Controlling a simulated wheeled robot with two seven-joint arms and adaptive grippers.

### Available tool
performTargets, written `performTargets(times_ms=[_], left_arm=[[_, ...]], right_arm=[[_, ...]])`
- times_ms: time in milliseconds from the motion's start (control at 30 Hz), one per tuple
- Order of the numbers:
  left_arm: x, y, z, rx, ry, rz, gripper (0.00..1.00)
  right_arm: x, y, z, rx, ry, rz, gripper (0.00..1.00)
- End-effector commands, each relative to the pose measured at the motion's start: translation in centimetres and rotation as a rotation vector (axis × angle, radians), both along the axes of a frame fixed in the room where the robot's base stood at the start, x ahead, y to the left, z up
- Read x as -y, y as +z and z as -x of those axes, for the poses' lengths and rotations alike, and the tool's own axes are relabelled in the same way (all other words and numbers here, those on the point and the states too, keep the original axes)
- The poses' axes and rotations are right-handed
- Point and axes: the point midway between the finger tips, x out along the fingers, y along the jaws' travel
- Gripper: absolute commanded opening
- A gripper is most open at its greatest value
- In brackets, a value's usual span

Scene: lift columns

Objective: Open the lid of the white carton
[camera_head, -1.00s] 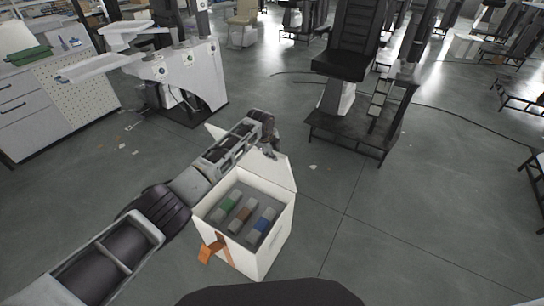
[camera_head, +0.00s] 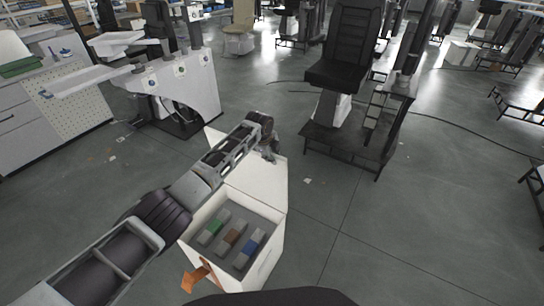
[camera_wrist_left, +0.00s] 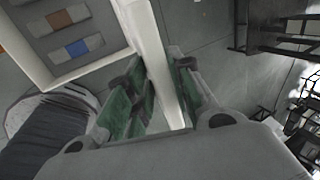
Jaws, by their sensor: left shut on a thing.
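The white carton (camera_head: 262,272) stands on the floor at the lower middle of the head view, with its top open. Its white lid (camera_head: 262,185) stands raised at the carton's far side. Inside is a grey insert (camera_head: 222,247) with green, brown and blue-marked pieces; it also shows at the top left of the left wrist view. My left gripper (camera_head: 268,153) is at the lid's upper edge. In the left wrist view its green-padded fingers (camera_wrist_left: 160,92) are shut on the lid (camera_wrist_left: 160,55), one on each side. My right gripper is out of view.
An orange-brown tab (camera_head: 200,274) sticks out at the carton's near left. A black chair on a platform (camera_head: 345,145) stands beyond it to the right. A white workstation (camera_head: 185,90) is at the back left. Grey floor to the right of the carton is clear.

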Motion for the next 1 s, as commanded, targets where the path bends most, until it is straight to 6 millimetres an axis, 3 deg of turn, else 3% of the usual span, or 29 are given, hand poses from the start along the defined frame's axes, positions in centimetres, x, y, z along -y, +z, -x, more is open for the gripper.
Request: performTargets(times_ms=[500, 533, 633, 1000], left_arm=[[0.07, -0.47, 0.21, -0.005, -0.001, 0.000, 0.00], [0.07, -0.48, 0.21, -0.005, -0.001, 0.000, 0.26], [0.05, -0.44, 0.20, -0.005, -0.001, 0.000, 0.38], [0.00, -0.15, 0.11, -0.002, 0.000, 0.000, 0.38]], right_arm=[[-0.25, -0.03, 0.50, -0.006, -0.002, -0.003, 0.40], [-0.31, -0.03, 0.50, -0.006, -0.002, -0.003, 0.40], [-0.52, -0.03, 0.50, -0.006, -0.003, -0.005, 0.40], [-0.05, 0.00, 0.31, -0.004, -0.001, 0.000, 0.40]])
